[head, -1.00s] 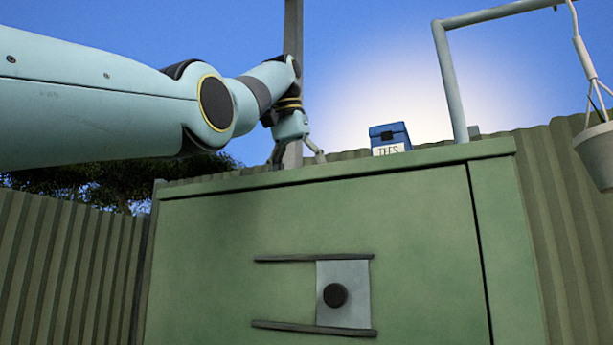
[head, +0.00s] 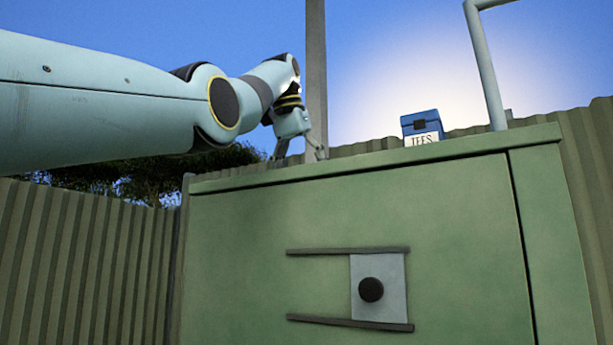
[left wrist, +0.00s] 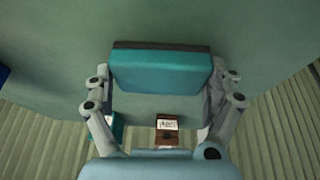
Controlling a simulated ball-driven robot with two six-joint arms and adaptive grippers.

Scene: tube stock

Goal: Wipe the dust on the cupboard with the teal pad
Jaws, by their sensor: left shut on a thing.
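My left gripper (head: 298,152) is at the top of the green cupboard (head: 240,235), toward its left end in the head view. The left wrist view shows its two fingers (left wrist: 163,95) shut on the sides of the teal pad (left wrist: 160,72), which has a dark strip along its far edge. The pad is over the green cupboard top (left wrist: 255,45); I cannot tell whether it touches. In the head view the pad is hidden. I cannot make out distinct dust on the top. My right gripper is in neither view.
A blue box labelled TEES (head: 421,128) stands on the cupboard top, right of my gripper. A grey post (head: 316,70) rises behind, and a grey pipe (head: 485,70) at the right. The wrist view shows a brown labelled box (left wrist: 167,130) and a teal box (left wrist: 107,126). Corrugated fence (head: 75,250) stands left.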

